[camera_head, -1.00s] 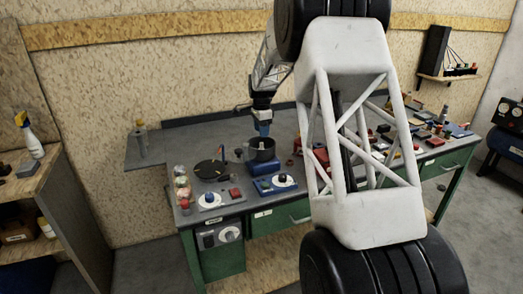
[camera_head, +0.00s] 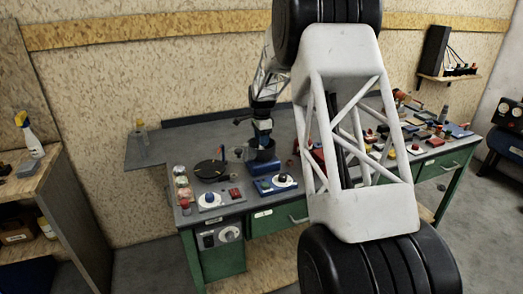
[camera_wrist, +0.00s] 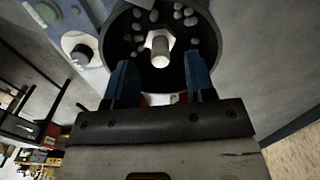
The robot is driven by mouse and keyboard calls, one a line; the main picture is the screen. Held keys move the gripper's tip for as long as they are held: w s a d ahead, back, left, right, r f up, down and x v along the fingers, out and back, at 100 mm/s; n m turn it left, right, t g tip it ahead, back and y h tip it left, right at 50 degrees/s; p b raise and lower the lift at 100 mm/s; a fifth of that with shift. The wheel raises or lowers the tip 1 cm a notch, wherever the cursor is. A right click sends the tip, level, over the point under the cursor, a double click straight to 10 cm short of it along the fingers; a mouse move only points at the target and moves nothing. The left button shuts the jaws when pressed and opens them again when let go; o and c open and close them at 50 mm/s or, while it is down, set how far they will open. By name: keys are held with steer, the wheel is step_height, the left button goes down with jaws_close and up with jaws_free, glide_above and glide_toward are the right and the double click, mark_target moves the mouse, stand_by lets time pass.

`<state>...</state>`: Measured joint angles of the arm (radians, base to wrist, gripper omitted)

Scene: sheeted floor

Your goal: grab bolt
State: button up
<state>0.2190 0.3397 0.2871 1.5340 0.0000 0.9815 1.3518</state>
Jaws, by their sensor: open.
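The bolt (camera_wrist: 160,47) has a pale hexagonal head and a round shank. In the wrist view it sits inside a dark round pot (camera_wrist: 112,40), with several small pale pebble-like pieces around it. My gripper (camera_wrist: 158,75) has two blue fingers, spread apart and empty, at the pot's near side with the bolt between and just beyond their tips. In the head view my gripper (camera_head: 262,142) points down at the dark pot (camera_head: 262,168) on the workbench. The bolt is hidden there.
The workbench (camera_head: 225,135) holds a blue box with a dial (camera_head: 275,184), a dark round plate (camera_head: 210,170) and stacked jars (camera_head: 182,184) near the pot. Several tools and parts crowd its right side. The bench's back left is mostly clear.

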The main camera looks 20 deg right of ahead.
steer(key=shift+f, duration=1.85)
jaws_close()
steer(key=shift+r, duration=0.15)
step_height(320, 180, up, 10)
steer(key=shift+f, duration=0.1)
